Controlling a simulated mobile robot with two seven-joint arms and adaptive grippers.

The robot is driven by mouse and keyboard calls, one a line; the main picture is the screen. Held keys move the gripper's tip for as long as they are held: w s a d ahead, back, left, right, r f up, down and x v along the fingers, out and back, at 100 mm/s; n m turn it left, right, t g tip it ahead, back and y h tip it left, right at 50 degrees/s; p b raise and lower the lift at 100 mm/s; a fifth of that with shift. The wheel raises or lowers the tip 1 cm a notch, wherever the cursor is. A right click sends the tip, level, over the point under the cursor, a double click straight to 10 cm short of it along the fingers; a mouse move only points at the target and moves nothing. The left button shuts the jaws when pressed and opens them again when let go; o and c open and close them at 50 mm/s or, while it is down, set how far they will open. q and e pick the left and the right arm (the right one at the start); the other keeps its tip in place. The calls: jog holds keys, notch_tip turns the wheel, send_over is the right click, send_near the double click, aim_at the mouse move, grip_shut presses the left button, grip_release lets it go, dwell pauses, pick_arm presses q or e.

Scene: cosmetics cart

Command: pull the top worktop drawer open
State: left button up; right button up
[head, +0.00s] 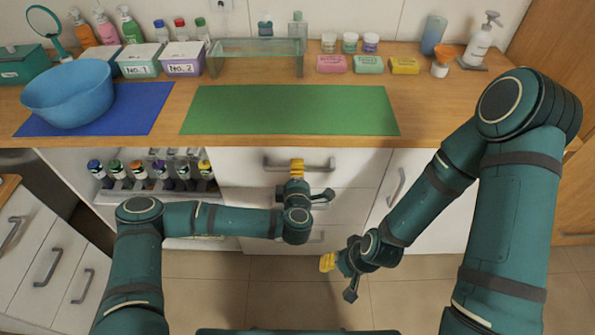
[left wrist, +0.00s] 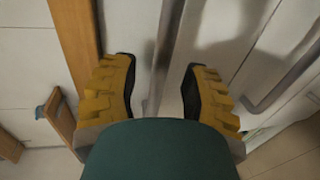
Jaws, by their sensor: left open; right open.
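The top worktop drawer (head: 240,172) has a white front just under the wooden worktop and looks shut. Its grey bar handle (head: 325,164) runs across the front. My left gripper (head: 297,165) is at the middle of this handle, its yellow fingers open. In the left wrist view the fingers (left wrist: 160,88) stand apart on either side of the handle bar (left wrist: 170,45); I cannot tell if either finger touches it. My right gripper (head: 328,262) is open and empty, low over the floor in front of the drawers.
Lower drawers with a handle (head: 318,237) are below, partly behind my left arm. A cabinet door handle (head: 396,187) is to the right. Open shelves with bottles (head: 138,171) are to the left. On the worktop (head: 430,110) are a green mat (head: 290,110) and blue bowl (head: 68,92).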

pick_arm(q)
jog(key=shift+x, duration=0.8)
jog(key=shift+o, duration=0.2)
grip_shut()
jog(key=shift+s, duration=0.1)
